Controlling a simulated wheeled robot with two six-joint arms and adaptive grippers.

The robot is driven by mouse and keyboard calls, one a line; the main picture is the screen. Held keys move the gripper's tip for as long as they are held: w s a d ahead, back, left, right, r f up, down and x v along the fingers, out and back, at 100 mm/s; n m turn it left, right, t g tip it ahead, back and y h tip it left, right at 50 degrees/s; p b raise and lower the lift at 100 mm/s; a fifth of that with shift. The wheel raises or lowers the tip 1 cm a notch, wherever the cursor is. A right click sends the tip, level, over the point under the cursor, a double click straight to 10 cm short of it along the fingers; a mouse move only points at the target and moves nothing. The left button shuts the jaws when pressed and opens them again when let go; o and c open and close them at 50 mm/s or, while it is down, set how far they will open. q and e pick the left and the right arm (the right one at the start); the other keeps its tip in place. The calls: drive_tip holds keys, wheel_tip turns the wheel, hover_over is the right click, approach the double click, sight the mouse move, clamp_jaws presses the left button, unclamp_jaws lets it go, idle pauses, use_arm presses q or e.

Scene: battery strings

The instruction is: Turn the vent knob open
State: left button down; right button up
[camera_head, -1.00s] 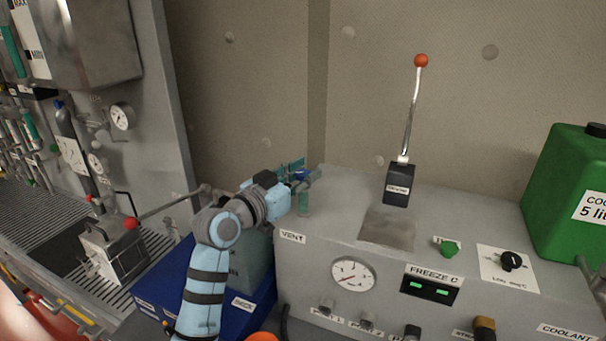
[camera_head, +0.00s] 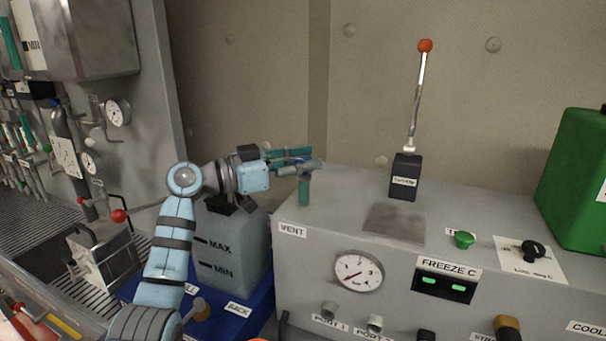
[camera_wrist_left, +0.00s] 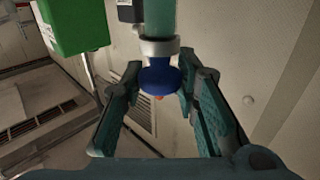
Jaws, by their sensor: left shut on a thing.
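The vent knob is blue and sits on a short teal pipe (camera_head: 304,190) above the VENT label (camera_head: 291,230), at the left end of the grey machine top. In the left wrist view the blue knob (camera_wrist_left: 160,80) and its pale collar show between the two fingers. My left gripper (camera_head: 303,163) comes in from the left and is shut on the knob; it mostly hides the knob in the head view. How far the knob is turned cannot be told. My right gripper is not in view.
A lever with an orange ball (camera_head: 425,46) stands on the machine top (camera_head: 340,195). A green canister (camera_head: 575,185) stands at the right. A translucent MAX/MIN tank (camera_head: 232,250) in a blue tray is below my left arm. The wall is behind.

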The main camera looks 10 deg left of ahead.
use_arm(q)
drive_tip(key=c, duration=2.4)
unclamp_jaws()
drive_tip(key=shift+f+m+g, duration=0.25)
drive_tip(key=shift+m+g, duration=0.05)
drive_tip(key=shift+g, duration=0.1)
drive_tip(key=c, duration=1.4)
unclamp_jaws()
drive_tip(key=shift+o, duration=0.8)
drive_tip(key=shift+d+r, duration=0.1)
drive_tip(key=shift+d, duration=0.05)
drive_tip(key=v, duration=1.2)
drive_tip(key=shift+f, duration=0.2)
drive_tip(key=shift+w, duration=0.15)
